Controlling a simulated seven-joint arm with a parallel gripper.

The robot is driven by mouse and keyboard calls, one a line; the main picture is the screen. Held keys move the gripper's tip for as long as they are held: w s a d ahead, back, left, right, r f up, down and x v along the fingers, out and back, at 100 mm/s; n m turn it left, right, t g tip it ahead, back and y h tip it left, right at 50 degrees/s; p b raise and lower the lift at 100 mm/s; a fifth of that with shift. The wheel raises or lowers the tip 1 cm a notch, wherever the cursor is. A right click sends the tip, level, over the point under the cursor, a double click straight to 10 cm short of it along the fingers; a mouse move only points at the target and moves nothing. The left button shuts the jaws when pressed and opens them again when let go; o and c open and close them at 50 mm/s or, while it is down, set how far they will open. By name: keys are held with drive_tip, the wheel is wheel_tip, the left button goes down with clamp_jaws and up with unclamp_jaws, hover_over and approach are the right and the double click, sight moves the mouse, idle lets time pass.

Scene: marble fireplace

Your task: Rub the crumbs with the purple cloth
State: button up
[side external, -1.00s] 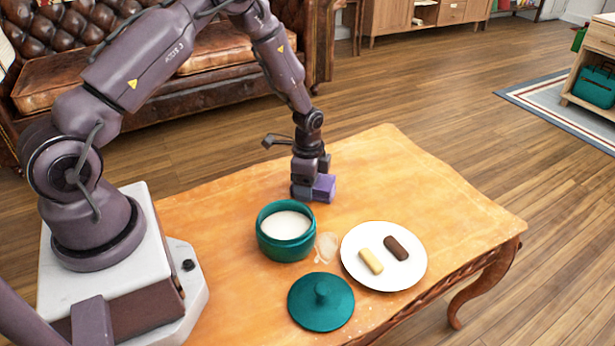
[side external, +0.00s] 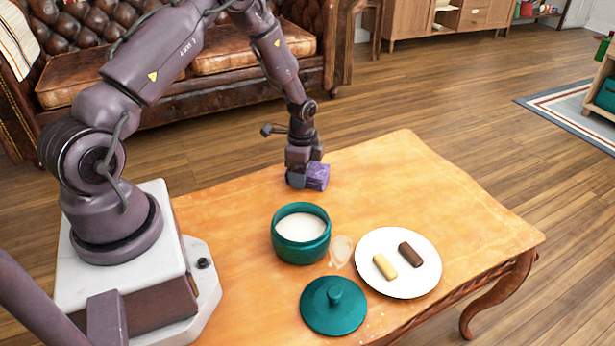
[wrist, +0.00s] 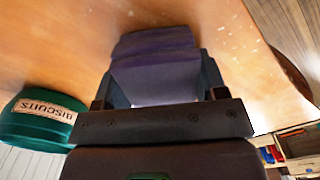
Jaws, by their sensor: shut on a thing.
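The purple cloth (side external: 318,177) is a folded block at the far left part of the wooden table, in the side view. My gripper (side external: 306,178) is shut on it and low over the table; I cannot tell if the cloth touches the wood. In the wrist view the cloth (wrist: 155,70) sticks out between the fingers of my gripper (wrist: 155,95). Pale crumbs (wrist: 233,42) are scattered on the table to the right of the cloth in the wrist view. The gripper and cloth hide the table right behind them.
An open green jar (side external: 300,250) with white contents stands near the table's middle, its lid (side external: 333,304) in front. A white plate (side external: 398,283) holds two biscuit bars. A pale smear (side external: 341,251) lies between jar and plate. The table's right part (side external: 445,200) is clear.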

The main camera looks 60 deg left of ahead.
sight(316, 197)
drive_tip(key=shift+a, duration=0.45)
drive_tip(key=shift+d, duration=4)
wheel_tip(316, 197, up, 8)
drive_tip(key=shift+r, duration=0.1)
drive_tip(key=shift+a, duration=0.1)
